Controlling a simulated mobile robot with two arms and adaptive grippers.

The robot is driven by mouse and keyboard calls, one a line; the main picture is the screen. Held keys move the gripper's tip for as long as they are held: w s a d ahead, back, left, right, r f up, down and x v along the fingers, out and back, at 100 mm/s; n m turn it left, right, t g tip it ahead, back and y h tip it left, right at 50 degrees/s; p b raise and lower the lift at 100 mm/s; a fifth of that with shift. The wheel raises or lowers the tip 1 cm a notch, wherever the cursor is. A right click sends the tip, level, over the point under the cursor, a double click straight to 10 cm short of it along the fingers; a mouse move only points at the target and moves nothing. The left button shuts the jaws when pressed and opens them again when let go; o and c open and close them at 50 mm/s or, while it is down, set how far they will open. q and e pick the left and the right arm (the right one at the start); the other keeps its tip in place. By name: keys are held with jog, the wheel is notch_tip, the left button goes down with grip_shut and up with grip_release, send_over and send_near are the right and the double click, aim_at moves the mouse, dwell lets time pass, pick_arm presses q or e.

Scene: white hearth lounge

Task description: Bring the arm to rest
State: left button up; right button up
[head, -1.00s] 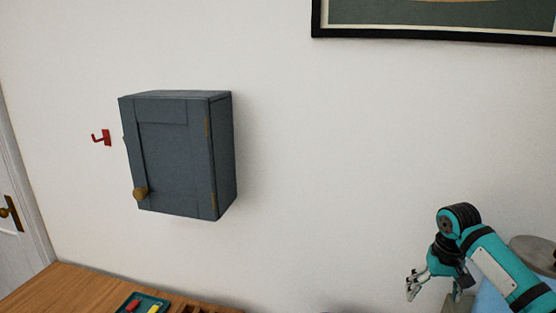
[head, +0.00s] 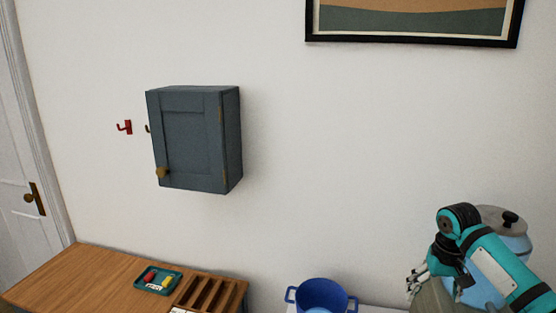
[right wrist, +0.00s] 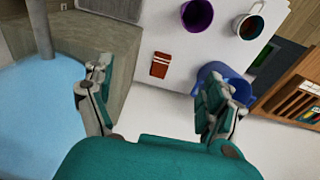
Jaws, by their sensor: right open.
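My right gripper (head: 416,284) is at the lower right of the head view, on a teal arm folded in from the right edge. In the right wrist view its two fingers (right wrist: 160,100) are spread wide with nothing between them. Beyond them that view shows a white surface (right wrist: 160,32). The gripper appears clear of the things around it. My left gripper is not in view.
A blue pot (head: 322,296) stands left of the right gripper. A light-blue lidded vessel (head: 515,242) is behind the arm. A wooden table (head: 85,273) bears a teal tray (head: 177,282) and a slotted rack (head: 232,288). A grey cabinet (head: 190,145) hangs shut on the wall.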

jog(key=s+a+f+n+y, duration=0.1)
jog(key=s+a+f+n, duration=0.5)
jog(key=s+a+f, duration=1.05)
jog(key=s+r+m+t, duration=0.1)
jog(key=s+r+t, duration=0.15)
jog(key=s, duration=1.55)
notch_tip(320, 180, down, 40)
jog(key=g+b, duration=0.1)
jog(key=b, duration=1.2)
pick_arm(q)
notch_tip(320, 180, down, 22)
jog(key=b, duration=0.9)
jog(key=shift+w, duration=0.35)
pick_arm(e)
jog(key=s+d+f, duration=0.1)
jog(key=s+f, duration=0.7)
jog(key=f, duration=0.4)
jog(key=s+d+f+g, duration=0.1)
jog(key=s+f, duration=0.7)
jog(key=f, duration=0.5)
jog(key=shift+s+d+h, duration=0.25)
jog(key=shift+h, duration=0.05)
